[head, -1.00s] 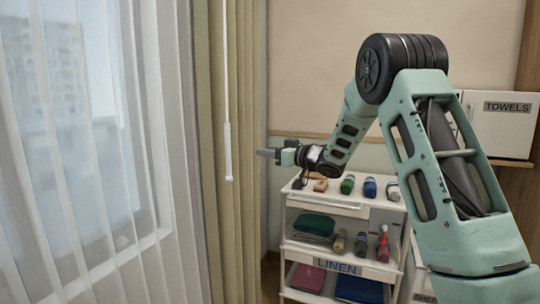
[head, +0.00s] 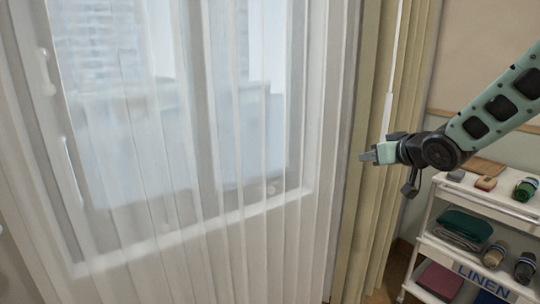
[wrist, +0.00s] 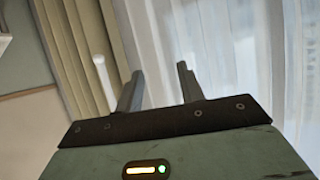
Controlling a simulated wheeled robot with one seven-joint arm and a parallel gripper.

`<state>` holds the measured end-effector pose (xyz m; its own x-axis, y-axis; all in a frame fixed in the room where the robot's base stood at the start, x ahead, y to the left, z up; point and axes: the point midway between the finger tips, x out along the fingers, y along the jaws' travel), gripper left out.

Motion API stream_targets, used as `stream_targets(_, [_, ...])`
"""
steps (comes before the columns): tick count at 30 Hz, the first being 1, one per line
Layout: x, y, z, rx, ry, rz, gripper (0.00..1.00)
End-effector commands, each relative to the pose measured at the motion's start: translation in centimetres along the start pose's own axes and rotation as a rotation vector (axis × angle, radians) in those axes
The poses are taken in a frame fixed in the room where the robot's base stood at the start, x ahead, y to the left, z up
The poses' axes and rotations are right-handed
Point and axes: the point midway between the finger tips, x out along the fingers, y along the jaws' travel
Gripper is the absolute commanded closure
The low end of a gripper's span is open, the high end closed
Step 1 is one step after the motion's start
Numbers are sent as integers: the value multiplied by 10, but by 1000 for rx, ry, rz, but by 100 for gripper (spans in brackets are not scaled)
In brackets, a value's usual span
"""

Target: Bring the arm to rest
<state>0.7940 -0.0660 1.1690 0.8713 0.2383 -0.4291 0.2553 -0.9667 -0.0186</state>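My gripper (head: 369,156) is at the end of my arm, which reaches in from the right in the head view. It points left, in front of the beige curtain and the white wand. In the wrist view my gripper (wrist: 158,85) shows two dark fingers standing apart with nothing between them. Behind them are the beige curtain and the sheer white curtain. It touches nothing that I can see.
A white wand (head: 388,113) hangs by the beige curtain (head: 362,215). A sheer curtain (head: 325,180) covers the window on the left.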

Motion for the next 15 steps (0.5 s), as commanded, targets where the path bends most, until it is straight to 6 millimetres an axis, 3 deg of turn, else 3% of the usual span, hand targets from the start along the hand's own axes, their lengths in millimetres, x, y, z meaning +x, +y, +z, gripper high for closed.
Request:
stream_targets(1, [-11, -34, 17, -11, -82, -13, 62])
stream_targets(6, [-63, -120, 89, -72, -382, -59, 62])
stream_targets(12, [-154, -191, 174, -192, -724, -147, 62])
stream_targets(15, [-201, -210, 209, -255, -872, -190, 62])
